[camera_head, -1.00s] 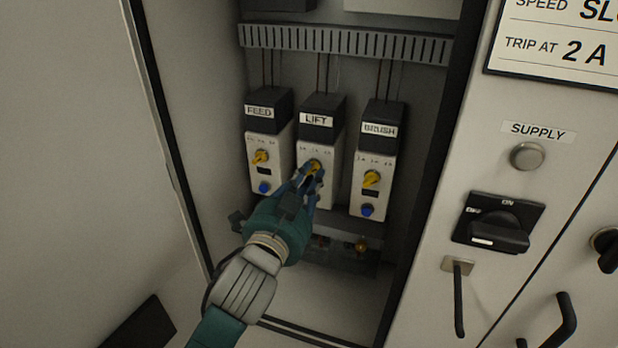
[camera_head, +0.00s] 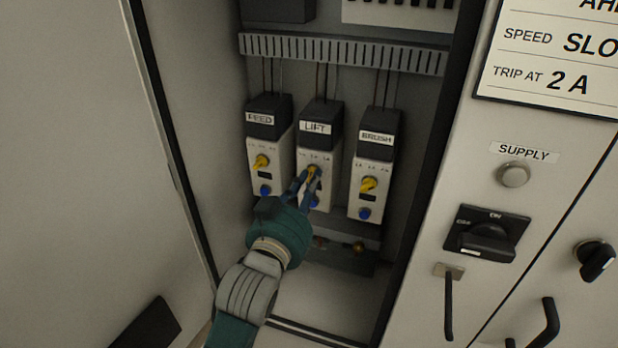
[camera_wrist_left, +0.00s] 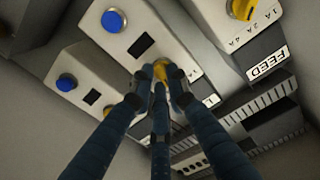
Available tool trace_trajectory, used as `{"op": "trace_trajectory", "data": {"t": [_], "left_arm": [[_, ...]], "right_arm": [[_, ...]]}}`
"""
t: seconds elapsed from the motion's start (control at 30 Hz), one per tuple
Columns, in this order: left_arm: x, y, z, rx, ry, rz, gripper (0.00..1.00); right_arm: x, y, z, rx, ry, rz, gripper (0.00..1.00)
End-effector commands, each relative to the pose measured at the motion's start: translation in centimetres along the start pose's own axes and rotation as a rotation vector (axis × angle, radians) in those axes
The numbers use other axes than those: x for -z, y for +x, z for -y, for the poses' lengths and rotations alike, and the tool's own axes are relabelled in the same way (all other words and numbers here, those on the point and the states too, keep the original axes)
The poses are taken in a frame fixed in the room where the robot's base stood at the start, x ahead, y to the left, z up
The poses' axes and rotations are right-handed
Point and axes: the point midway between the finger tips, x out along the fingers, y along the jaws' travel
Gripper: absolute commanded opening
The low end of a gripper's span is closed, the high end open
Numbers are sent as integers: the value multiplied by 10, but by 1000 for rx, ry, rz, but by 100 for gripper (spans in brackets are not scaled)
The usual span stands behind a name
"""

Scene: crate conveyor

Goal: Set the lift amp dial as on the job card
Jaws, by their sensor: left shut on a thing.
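The LIFT unit (camera_head: 315,138) is the middle one of three relay units in the cabinet. Its yellow amp dial (camera_head: 312,172) is partly hidden by my left gripper (camera_head: 314,174), whose fingers are shut on the dial. In the left wrist view the fingers close around the yellow dial (camera_wrist_left: 160,70), so its pointing direction cannot be told. A blue button (camera_wrist_left: 113,20) sits beside it. The job card (camera_head: 555,60) at upper right reads "TRIP AT 2 A" and a speed line that is cut off. My right gripper is not in view.
The FEED unit (camera_head: 268,125) is left of LIFT and the BRUSH unit (camera_head: 375,145) is right, each with a yellow dial and blue button. A black supply switch (camera_head: 487,236) and grey lamp (camera_head: 513,174) are on the panel at right. The open door is at left.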

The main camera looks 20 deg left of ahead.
Motion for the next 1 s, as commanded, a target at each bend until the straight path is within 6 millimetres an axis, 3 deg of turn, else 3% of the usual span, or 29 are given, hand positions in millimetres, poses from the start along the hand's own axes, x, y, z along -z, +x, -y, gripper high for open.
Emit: {"op": "trace_trajectory", "data": {"t": [0.4,0.93,0.97,1.0], "left_arm": [[0,0,0,0,-183,2,0],[0,0,0,0,-205,1,0],[0,0,0,0,-205,1,19],[0,0,0,0,-205,1,27]], "right_arm": [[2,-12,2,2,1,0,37],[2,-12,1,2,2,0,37],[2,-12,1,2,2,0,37],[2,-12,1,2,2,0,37]]}}
